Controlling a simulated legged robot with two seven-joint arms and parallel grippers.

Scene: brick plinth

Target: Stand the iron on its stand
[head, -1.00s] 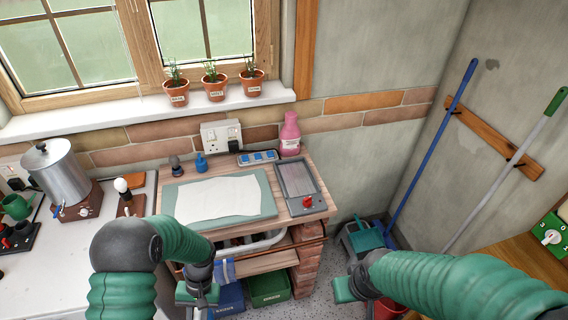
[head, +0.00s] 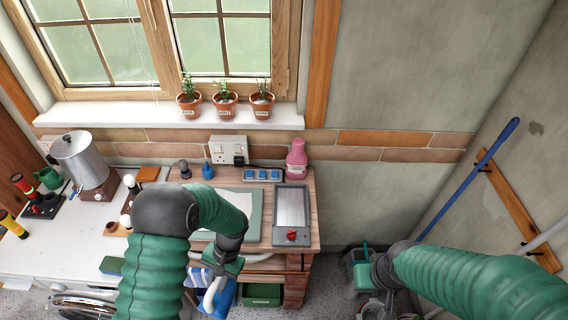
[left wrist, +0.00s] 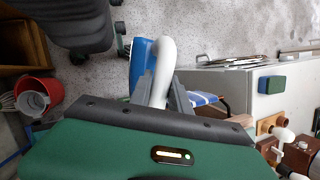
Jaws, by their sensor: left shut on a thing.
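The iron has a white handle and a blue body. It shows in the left wrist view (left wrist: 163,68) and, partly, in the head view (head: 214,291). My left gripper (head: 222,266) is shut on the white handle, low in front of the workbench. The gripper's jaws hide part of the iron. A grey tray-like stand (head: 291,205) with a red knob lies on the right part of the bench top, above and to the right of the left gripper in the picture. My right gripper is at the lower right (head: 374,284). Its jaws are not clear.
A teal pad (head: 255,215) with a white cloth lies left of the stand, partly behind my left arm. A pink bottle (head: 297,160) and a blue-switched socket strip (head: 262,174) stand behind. A green bin (head: 262,294) sits under the bench. A white worktop (head: 60,240) is at left.

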